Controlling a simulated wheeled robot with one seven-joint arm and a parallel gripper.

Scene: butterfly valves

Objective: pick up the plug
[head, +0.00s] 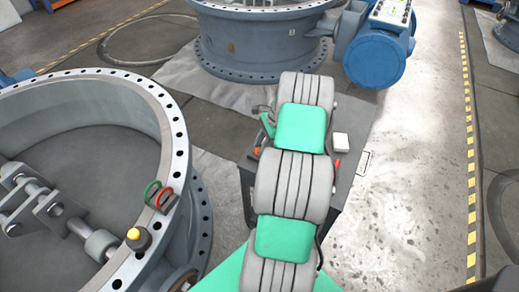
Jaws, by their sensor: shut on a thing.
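No plug can be made out for certain. My arm, grey with green pads, runs up the middle of the head view and covers much of the dark stand (342,185) below it. My gripper does not show; the arm hides its end, so neither the jaws nor anything in them can be seen. A small dark piece with a yellow top (138,238) sits on the flange of the near valve (180,140) at the left. I cannot tell whether it is a plug.
Green and red rings (158,196) lie on the same flange. On the stand are a green-handled tool (267,124), a small white block (341,141) and a red item (337,163). A second valve (250,45) with a blue actuator (378,55) stands behind. The floor at right (420,180) is clear.

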